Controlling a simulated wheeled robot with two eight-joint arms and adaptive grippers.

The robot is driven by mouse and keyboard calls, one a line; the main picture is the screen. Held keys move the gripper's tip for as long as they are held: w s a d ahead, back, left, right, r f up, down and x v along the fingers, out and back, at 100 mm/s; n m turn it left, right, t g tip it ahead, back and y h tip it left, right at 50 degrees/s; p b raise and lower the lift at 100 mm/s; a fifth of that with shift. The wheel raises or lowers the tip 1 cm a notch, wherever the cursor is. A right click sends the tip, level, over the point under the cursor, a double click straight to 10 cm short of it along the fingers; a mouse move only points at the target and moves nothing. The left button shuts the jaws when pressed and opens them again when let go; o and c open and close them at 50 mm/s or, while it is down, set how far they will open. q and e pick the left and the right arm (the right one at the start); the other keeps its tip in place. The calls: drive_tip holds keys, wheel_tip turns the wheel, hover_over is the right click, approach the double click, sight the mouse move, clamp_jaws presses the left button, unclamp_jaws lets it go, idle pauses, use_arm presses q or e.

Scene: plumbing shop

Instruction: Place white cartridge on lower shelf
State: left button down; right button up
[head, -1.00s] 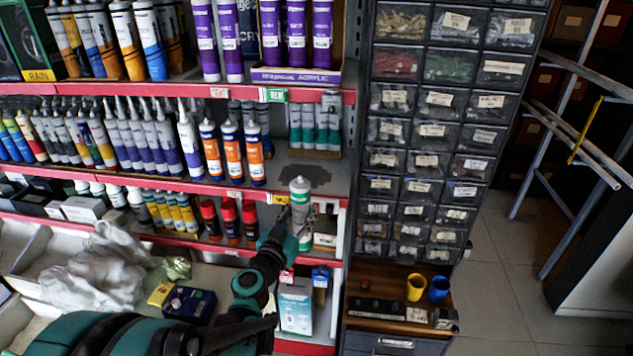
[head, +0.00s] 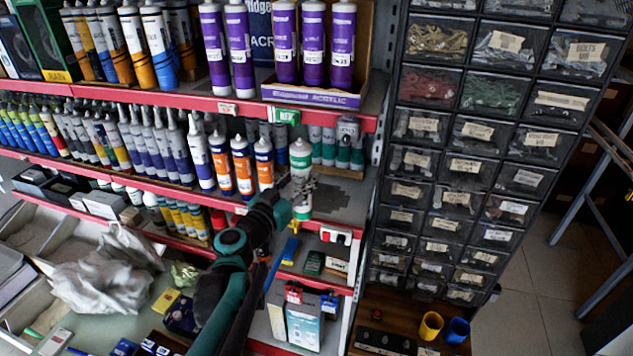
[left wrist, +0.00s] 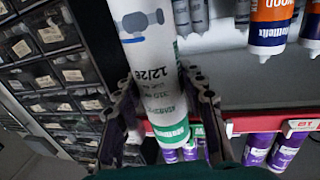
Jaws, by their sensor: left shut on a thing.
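The white cartridge (head: 301,158) has a green band at each end and stands upright in the grip of my left gripper (head: 299,189). In the head view it is in front of the middle shelf (head: 342,203), right of the orange-and-white cartridges. I cannot tell whether its base touches that shelf. In the left wrist view the printed cartridge body (left wrist: 155,75) runs between the two fingers of the gripper (left wrist: 163,100), which are shut on it. A lower shelf (head: 318,279) lies below, partly hidden by my left arm. My right gripper is not in view.
Orange-and-white cartridges (head: 242,166) stand just left of the held one, teal-and-grey tubes (head: 342,150) behind it. A drawer cabinet (head: 460,165) stands close on the right. Bare shelf shows right of the cartridge.

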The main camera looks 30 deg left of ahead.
use_arm(q)
drive_tip(key=w+a+b, duration=0.2)
drive_tip(key=w+a, duration=0.1)
drive_tip(key=w, duration=0.9)
wheel_tip(320, 180, down, 7)
drive_tip(key=b, duration=0.2)
drive_tip(key=shift+d, duration=0.15)
drive_tip(key=shift+s, duration=0.1)
drive_tip(key=shift+f+b, duration=0.15)
drive_tip(key=shift+b, duration=0.15)
drive_tip(key=c, duration=0.9)
unclamp_jaws()
